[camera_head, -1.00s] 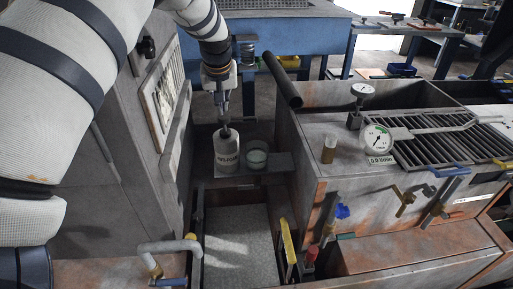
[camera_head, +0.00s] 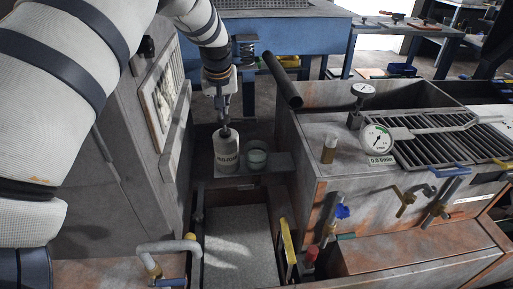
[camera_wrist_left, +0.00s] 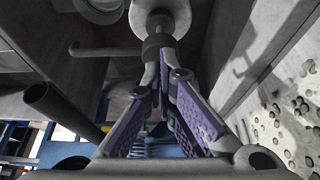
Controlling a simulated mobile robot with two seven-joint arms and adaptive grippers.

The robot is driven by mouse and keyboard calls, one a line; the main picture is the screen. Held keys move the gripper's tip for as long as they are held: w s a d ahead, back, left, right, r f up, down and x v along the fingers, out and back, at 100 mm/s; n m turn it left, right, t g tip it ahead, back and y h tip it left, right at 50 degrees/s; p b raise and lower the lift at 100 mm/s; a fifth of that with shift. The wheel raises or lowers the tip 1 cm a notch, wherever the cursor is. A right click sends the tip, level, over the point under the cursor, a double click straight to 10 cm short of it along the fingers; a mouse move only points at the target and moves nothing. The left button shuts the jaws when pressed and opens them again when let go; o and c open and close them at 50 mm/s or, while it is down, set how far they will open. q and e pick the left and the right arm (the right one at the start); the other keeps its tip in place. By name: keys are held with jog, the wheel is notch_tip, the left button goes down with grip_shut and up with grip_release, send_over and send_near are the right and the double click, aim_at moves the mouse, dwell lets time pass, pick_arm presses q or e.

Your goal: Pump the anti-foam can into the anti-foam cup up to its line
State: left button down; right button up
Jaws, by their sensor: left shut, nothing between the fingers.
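The anti-foam can (camera_head: 227,153) is a white, labelled cylinder standing upright on a dark shelf (camera_head: 279,167). Its dark pump head (camera_head: 225,133) is on top. The anti-foam cup (camera_head: 256,159) stands just right of the can, a pale open cup; its line and fill level are too small to read. My left gripper (camera_head: 224,120) points down over the pump head, shut and empty, its tips at or just above it; contact is unclear. The left wrist view shows the fingers (camera_wrist_left: 163,78), the pump head (camera_wrist_left: 158,42), the can top (camera_wrist_left: 152,14) and part of the cup (camera_wrist_left: 100,8). My right gripper is out of view.
A grey panel cabinet (camera_head: 128,130) stands close on the left. The screen housing with a gauge (camera_head: 377,138) and valves is on the right. A black pipe (camera_head: 283,82) slants behind the cup. A bent pipe handle (camera_head: 166,248) is in front.

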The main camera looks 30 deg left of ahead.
pick_arm(q)
jog(key=shift+f, duration=0.75)
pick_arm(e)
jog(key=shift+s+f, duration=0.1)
pick_arm(q)
jog(key=shift+r, duration=0.1)
notch_tip(320, 180, up, 2)
jog(key=shift+r, duration=0.3)
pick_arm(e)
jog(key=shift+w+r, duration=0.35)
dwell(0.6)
pick_arm(q)
notch_tip(320, 180, up, 6)
jog(key=shift+p, duration=0.6)
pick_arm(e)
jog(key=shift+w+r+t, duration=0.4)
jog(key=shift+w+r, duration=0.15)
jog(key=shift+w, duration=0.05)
